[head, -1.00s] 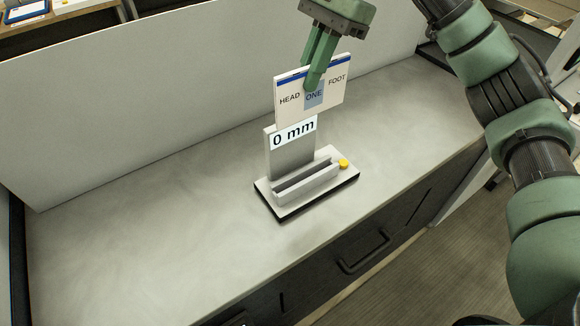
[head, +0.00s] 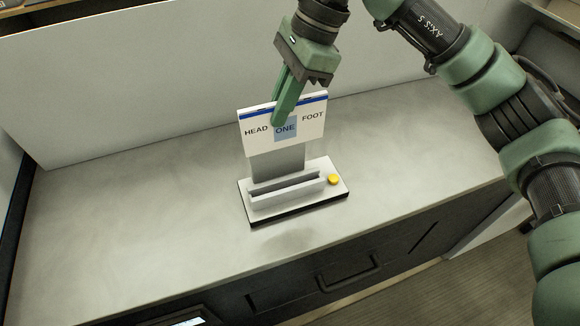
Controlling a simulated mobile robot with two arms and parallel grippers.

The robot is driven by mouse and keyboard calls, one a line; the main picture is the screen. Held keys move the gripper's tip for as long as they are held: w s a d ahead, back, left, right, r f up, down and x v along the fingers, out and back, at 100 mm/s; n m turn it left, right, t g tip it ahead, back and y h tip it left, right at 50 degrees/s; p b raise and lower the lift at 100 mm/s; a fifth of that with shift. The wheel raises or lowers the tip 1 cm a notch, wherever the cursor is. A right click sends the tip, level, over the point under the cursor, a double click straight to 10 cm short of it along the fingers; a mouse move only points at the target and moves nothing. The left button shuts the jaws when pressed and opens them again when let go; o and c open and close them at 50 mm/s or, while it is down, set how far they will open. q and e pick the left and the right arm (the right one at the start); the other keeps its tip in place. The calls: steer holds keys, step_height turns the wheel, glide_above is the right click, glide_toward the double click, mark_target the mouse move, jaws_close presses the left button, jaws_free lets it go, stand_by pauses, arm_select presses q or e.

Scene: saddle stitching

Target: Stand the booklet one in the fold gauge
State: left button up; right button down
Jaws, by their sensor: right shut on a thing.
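Booklet one (head: 314,129) is a white card with a blue top band, the words HEAD and FOOT, and a light blue ONE patch. My right gripper (head: 281,118) is shut on its upper middle and holds it upright. The fold gauge (head: 260,208) stands on the counter, with a pale base, a slot between low walls, a grey back plate and a yellow button (head: 334,179). The booklet is above the slot and hides the upper back plate and its display. Its lower edge appears clear of the slot. My left gripper is not in view.
The grey counter (head: 120,220) is clear on both sides of the gauge. A pale panel (head: 130,85) rises along its back edge. Dark drawers with a handle (head: 347,275) are below the front edge.

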mark_target(286, 145)
step_height(286, 145, down, 7)
steer(key=shift+d+f+p, duration=0.1)
steer(key=shift+p, duration=0.75)
step_height(286, 145, down, 3)
steer(key=shift+f+p, duration=0.2)
steer(key=shift+p, duration=0.2)
steer(key=shift+f, duration=0.6)
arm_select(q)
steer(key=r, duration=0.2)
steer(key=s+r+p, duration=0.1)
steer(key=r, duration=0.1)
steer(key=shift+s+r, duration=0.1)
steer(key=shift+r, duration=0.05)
arm_select(e)
step_height(286, 145, down, 3)
steer(key=shift+f, duration=0.15)
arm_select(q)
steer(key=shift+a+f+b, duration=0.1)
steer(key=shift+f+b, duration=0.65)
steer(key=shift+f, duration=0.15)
arm_select(e)
steer(key=shift+f, duration=0.6)
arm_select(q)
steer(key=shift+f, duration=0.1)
